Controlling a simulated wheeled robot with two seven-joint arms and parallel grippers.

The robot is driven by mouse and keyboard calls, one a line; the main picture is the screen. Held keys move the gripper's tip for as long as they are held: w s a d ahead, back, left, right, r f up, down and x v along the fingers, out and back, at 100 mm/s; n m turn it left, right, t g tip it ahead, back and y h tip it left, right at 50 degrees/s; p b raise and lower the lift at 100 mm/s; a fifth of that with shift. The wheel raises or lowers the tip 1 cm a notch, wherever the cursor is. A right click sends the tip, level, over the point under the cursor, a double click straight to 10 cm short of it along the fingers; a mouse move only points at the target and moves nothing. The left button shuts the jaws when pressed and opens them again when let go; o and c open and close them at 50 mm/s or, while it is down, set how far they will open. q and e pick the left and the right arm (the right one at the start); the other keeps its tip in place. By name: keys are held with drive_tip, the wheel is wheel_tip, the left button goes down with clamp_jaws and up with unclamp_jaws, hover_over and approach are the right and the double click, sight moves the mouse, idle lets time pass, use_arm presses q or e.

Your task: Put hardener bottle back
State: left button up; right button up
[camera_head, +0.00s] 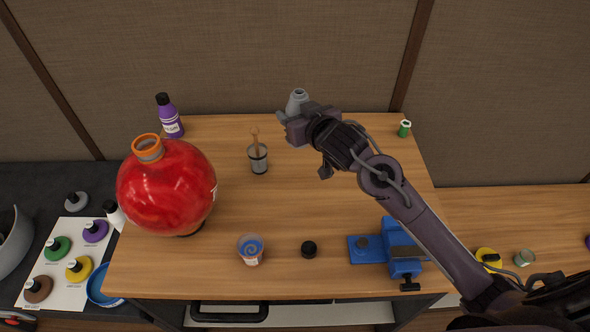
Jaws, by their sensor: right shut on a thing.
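A grey bottle (297,98) with an open, uncapped neck is at the back middle of the wooden table, in the jaws of my right gripper (293,118). My right gripper is shut on it, and the gripper and wrist hide its lower part. I cannot tell whether its base touches the table. A small black cap (308,249) lies on the table near the front middle. My left gripper is not in view.
The middle is clear.

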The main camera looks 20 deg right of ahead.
wheel_tip(320, 180, down, 16)
drive_tip(key=shift+r+p, duration=0.1)
drive_tip(key=shift+p, duration=0.65)
drive_tip(key=shift+f, duration=0.2)
drive_tip(key=shift+f, duration=0.15)
drive_tip(key=o, duration=1.1)
